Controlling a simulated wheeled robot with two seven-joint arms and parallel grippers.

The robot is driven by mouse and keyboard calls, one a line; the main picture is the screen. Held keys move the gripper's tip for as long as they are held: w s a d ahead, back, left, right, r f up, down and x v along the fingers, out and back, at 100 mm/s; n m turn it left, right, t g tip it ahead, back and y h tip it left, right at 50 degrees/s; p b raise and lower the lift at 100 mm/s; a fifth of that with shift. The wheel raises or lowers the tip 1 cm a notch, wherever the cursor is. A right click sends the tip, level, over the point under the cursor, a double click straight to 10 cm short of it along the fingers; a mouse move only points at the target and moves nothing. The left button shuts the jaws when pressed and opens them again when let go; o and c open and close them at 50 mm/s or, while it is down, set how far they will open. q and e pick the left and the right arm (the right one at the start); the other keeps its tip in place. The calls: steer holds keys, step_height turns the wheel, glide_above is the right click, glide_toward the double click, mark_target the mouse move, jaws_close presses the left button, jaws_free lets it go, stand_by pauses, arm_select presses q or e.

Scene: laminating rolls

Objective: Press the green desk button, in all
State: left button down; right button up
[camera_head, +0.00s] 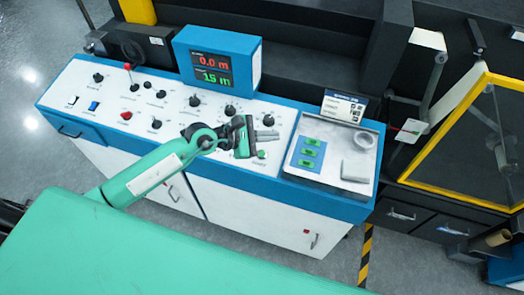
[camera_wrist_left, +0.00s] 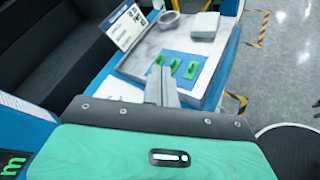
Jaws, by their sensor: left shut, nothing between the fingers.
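The green button (camera_head: 262,154) sits on the white control desk (camera_head: 75,80), near the right end of its rows of controls. My left gripper (camera_head: 274,135) is shut and empty. In the head view it appears just above and beside the button, with its fingers pointing right towards the tray; I cannot tell its exact height over the desk. In the left wrist view the shut fingers (camera_wrist_left: 161,72) point at the tray, and the button is not visible there. My right gripper is in neither view.
A display box (camera_head: 216,57) reads 0.0 m and 1.5 m. A red-knobbed lever (camera_head: 129,68) and a red button (camera_head: 126,115) stand left.

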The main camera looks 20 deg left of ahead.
arm_select(q)
steer(key=a+f+m+y, duration=0.1)
steer(key=a+m+y, duration=0.1)
steer(key=a+m, duration=0.1)
steer(key=w+a+f+m+g+y, duration=0.1)
steer(key=shift+a+f+y, duration=0.3)
steer(key=shift+f, duration=0.15)
steer(key=b, duration=0.5)
glide_above(262, 154)
steer(key=s+a, duration=0.1)
step_height(262, 154, down, 8)
steer(key=shift+s+r, duration=0.15)
steer(key=shift+r, duration=0.1)
steer(key=shift+f, duration=0.45)
stand_by(0.3)
steer(key=shift+b, duration=0.3)
stand_by(0.4)
